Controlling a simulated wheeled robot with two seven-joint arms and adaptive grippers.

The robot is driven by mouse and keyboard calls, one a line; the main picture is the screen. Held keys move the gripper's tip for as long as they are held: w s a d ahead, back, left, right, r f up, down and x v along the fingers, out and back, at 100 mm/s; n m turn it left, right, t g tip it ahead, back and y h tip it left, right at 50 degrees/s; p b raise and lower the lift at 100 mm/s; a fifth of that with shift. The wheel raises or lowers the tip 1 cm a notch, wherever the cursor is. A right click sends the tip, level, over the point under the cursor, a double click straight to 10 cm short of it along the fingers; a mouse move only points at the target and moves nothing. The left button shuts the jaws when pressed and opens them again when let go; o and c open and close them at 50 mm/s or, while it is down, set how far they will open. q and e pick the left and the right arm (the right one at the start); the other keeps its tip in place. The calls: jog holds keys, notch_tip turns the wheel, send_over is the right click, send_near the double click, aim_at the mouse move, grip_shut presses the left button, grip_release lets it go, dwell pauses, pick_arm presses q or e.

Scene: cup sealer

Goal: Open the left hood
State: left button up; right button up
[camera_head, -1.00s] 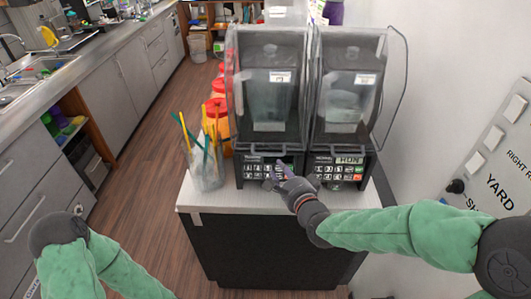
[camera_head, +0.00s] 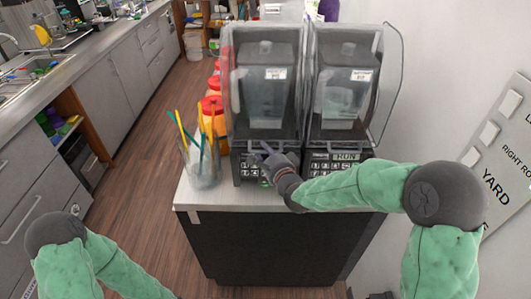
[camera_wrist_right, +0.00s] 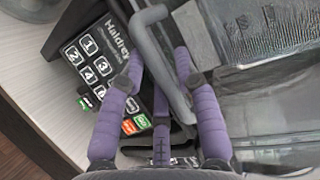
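The left hood (camera_head: 262,36) is a clear, smoky cover over the left blender, and it is down. Its grey bar handle (camera_wrist_right: 163,72) shows in the right wrist view, above the black keypad (camera_wrist_right: 92,50). My right gripper (camera_head: 264,152) is at the lower front edge of this hood. In the right wrist view my right gripper (camera_wrist_right: 158,62) has its purple fingers apart, with the handle running between them. I cannot tell whether the fingers touch it. My left arm shows at the lower left; its gripper is out of view.
The right hood (camera_head: 345,40) stands close beside the left one. Both machines sit on a white-topped cabinet (camera_head: 200,197). A clear cup of straws (camera_head: 203,165) and red-lidded bottles (camera_head: 212,107) stand to the left. A wall with a sign (camera_head: 500,165) is at the right.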

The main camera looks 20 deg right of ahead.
grip_shut()
jog(key=shift+r, duration=0.1)
